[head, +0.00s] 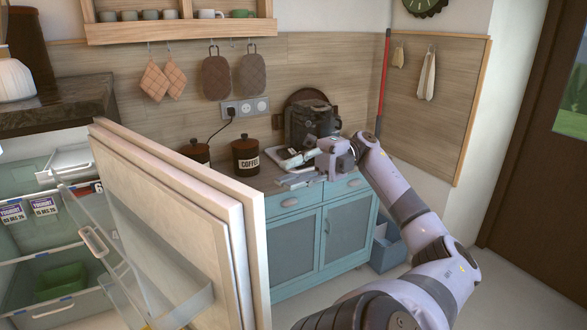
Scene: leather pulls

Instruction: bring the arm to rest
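My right arm (400,205) reaches in from the bottom right and ends above the front of the blue cabinet's worktop. Its gripper (289,170) points left, its two fingers look spread apart, and I see nothing held between them. It hangs in front of the dark appliance and to the right of the coffee canister. My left gripper is not in view.
An open fridge door (175,215) stands at the left, with fridge shelves (45,245) behind it. A coffee canister (246,158) and a dark appliance (313,122) stand on the worktop above the blue cabinet (318,240). The floor at the lower middle is clear.

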